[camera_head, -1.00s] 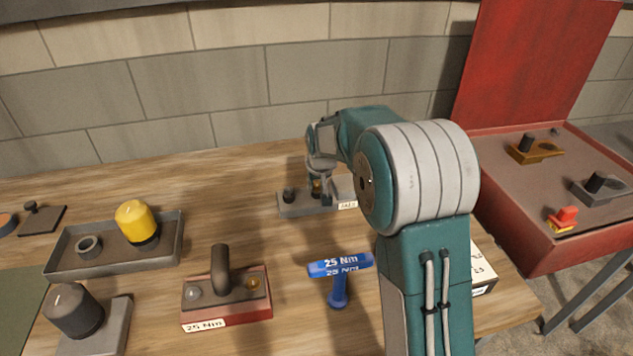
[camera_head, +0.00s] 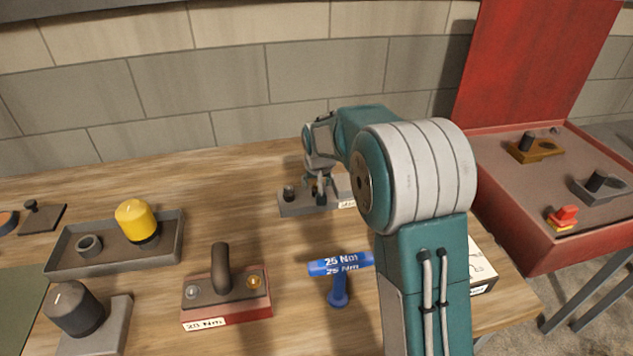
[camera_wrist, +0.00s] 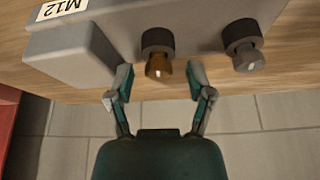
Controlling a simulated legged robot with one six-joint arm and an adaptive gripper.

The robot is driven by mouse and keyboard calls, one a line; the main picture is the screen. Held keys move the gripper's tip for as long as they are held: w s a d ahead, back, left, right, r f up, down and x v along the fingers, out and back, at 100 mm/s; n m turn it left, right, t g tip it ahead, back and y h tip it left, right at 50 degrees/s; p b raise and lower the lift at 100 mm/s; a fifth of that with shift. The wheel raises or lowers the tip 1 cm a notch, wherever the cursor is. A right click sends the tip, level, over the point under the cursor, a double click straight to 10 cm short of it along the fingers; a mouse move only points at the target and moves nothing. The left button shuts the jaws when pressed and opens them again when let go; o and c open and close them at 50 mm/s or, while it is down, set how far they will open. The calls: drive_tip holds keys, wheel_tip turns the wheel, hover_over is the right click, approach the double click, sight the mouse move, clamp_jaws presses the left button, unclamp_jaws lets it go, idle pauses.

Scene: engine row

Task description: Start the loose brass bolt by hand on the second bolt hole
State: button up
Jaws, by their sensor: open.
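The grey block (camera_head: 290,211) with a white label stands near the back of the bench. In the wrist view it shows as a grey bar (camera_wrist: 202,29) with an M12 label. A brass bolt (camera_wrist: 159,68) sits at a dark round collar on the block. A grey bolt (camera_wrist: 248,57) sits at a second dark collar beside it. My gripper (camera_wrist: 155,85) is open, with one finger on either side of the brass bolt and gaps between. In the head view my gripper (camera_head: 320,190) is over the block and hides the brass bolt.
A blue 25 Nm T-handle tool (camera_head: 339,290) stands in front of the block. A red-based holder (camera_head: 228,312) and a grey tray (camera_head: 65,262) with a yellow-capped item (camera_head: 137,222) are to the left. A red case (camera_head: 545,252) stands at right.

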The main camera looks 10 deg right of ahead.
drive_tip(key=v, duration=1.2)
drive_tip(key=s+r, duration=0.3)
drive_tip(key=s, duration=0.5)
drive_tip(key=s+r, duration=0.2)
drive_tip(key=s, duration=0.7)
drive_tip(key=s+f+n+t, duration=0.1)
drive_tip(key=s+f, duration=0.2)
drive_tip(key=s, duration=1.2)
drive_tip(key=shift+s+d, duration=0.2)
drive_tip(key=shift+s, duration=0.05)
